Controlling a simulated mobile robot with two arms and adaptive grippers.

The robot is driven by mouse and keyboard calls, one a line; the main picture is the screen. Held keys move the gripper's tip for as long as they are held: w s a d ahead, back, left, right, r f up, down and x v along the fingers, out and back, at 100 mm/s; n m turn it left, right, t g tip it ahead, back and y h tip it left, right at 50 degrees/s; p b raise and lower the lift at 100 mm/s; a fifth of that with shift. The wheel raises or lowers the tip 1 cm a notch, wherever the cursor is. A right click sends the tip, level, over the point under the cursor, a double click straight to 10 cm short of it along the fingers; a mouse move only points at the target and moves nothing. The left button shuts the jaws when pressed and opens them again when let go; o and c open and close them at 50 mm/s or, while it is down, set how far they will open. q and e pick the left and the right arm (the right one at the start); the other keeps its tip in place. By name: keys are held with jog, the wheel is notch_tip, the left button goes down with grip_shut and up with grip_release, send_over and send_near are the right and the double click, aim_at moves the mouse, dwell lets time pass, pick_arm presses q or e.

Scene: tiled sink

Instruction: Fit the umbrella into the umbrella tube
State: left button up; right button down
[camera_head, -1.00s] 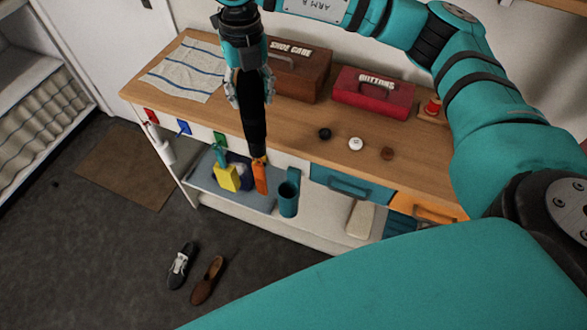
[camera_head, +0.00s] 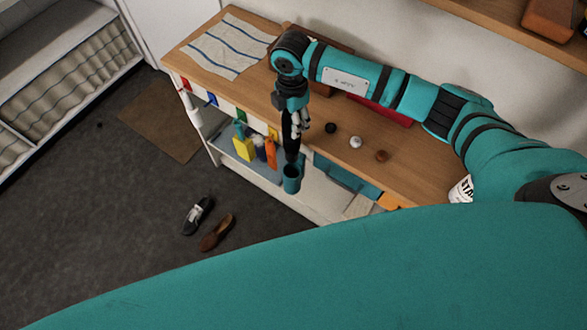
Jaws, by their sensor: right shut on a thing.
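The black folded umbrella (camera_head: 291,148) hangs upright below my right gripper (camera_head: 295,122), which is shut on its upper part. The teal umbrella tube (camera_head: 291,182) is fixed at the front of the bench, directly below the umbrella in the picture. The umbrella's lower end meets the tube's mouth in this view; I cannot tell whether it is inside or just above or in front of the rim. My left gripper is not in view.
Bottles, one yellow (camera_head: 243,149), stand on the lower shelf left of the tube. Buttons, one white (camera_head: 355,142), lie on the wooden bench top (camera_head: 425,165). A striped cloth (camera_head: 228,48) covers its left end. Two shoes, one brown (camera_head: 217,232), lie on the floor.

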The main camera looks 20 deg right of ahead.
aim_at(292, 154)
notch_tip(292, 154, down, 17)
jog(key=b, duration=1.1)
jog(key=shift+w+f+b, duration=0.1)
jog(key=shift+f+b, duration=0.05)
jog(key=shift+b, duration=0.2)
jog(key=shift+f+b, duration=0.55)
jog(key=shift+f, duration=0.15)
notch_tip(292, 154, down, 3)
jog(key=b, duration=0.2)
jog(key=shift+f+b, duration=0.15)
jog(key=shift+b, duration=0.15)
jog(key=shift+f, duration=0.2)
jog(key=c, duration=0.6)
grip_release()
jog(key=shift+c, duration=0.2)
jog(key=shift+d, duration=0.1)
